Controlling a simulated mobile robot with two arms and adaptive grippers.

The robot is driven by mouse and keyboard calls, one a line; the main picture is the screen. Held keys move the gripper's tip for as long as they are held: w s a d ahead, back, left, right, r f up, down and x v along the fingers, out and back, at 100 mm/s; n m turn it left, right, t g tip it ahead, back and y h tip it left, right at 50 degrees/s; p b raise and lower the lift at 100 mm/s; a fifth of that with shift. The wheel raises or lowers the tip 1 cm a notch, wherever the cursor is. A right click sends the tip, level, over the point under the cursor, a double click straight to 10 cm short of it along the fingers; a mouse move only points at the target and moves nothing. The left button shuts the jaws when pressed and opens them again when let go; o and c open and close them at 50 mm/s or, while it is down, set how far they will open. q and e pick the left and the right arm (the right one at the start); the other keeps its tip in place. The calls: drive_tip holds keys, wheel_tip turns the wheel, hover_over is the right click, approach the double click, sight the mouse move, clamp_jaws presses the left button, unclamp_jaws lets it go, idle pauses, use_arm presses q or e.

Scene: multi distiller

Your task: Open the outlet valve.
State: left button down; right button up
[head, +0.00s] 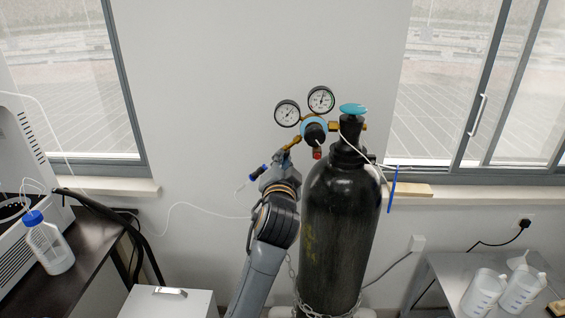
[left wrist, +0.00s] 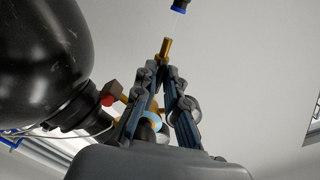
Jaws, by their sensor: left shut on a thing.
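The regulator, with two round gauges (head: 321,99), sits on the neck of a black gas cylinder (head: 340,220). Its brass outlet part (head: 293,143) points down and left. My left gripper (head: 277,168) is at this outlet, left of the cylinder. In the left wrist view, my left gripper (left wrist: 162,75) is shut on the outlet valve, and a brass stem (left wrist: 166,48) sticks out past the fingertips. A blue-and-black fitting (left wrist: 180,9) with a thin white tube lies beyond the stem. The fingers hide most of the valve. My right gripper is not in view.
A teal handwheel (head: 353,108) tops the cylinder, and a chain (head: 320,311) goes around its lower part. A capped bottle (head: 47,243) stands on the dark left bench. White containers (head: 483,293) stand on the right table. A grey-white box (head: 167,303) is at the front left.

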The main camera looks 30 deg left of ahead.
use_arm(q)
drive_tip(key=shift+f, duration=0.1)
idle(0.4)
drive_tip(key=c, duration=1.4)
unclamp_jaws()
drive_tip(key=v, duration=1.2)
drive_tip(key=shift+d, duration=0.1)
drive_tip(key=shift+w, duration=0.1)
